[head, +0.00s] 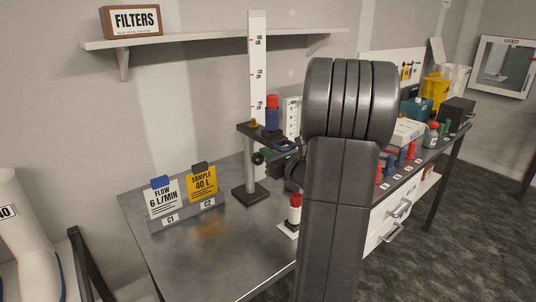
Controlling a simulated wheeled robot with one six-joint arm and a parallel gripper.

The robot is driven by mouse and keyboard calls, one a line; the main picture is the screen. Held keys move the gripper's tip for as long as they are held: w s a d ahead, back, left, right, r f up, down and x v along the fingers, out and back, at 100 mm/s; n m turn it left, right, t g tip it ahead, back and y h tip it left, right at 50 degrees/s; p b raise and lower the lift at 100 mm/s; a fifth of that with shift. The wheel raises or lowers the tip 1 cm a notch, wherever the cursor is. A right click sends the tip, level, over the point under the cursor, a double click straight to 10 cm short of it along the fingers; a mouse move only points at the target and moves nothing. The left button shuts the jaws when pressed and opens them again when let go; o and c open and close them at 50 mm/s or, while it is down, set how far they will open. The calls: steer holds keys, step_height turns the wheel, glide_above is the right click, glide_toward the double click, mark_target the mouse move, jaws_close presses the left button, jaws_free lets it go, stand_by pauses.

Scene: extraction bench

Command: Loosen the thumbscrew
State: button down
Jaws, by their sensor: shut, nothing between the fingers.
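A red-capped blue cartridge (272,115) stands upright on that platform. My gripper (276,152) is partly hidden behind my own arm; its tip area shows just right of the post, close to the knob. I cannot tell from this view whether it touches the knob. My gripper is shut and holds nothing.
The stand's ruled white post (257,60) rises from a dark base (251,194) on the metal bench (175,265). A white, red-capped cartridge (295,212) stands nearby. Two cards, FLOW 6 L/MIN (161,199) and SAMPLE 40 L (202,184), stand left. Bottles and cartridges line the right side.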

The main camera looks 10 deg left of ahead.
steer(key=shift+s+a, duration=0.3)
steer(key=shift+s, duration=0.05)
steer(key=shift+s+a+f+b, duration=0.1)
steer(key=shift+s+a+b, duration=0.45)
steer(key=shift+b, duration=0.3)
steer(key=shift+s, duration=0.15)
steer(key=v, duration=0.6)
steer(key=shift+r, duration=0.4)
stand_by(0.4)
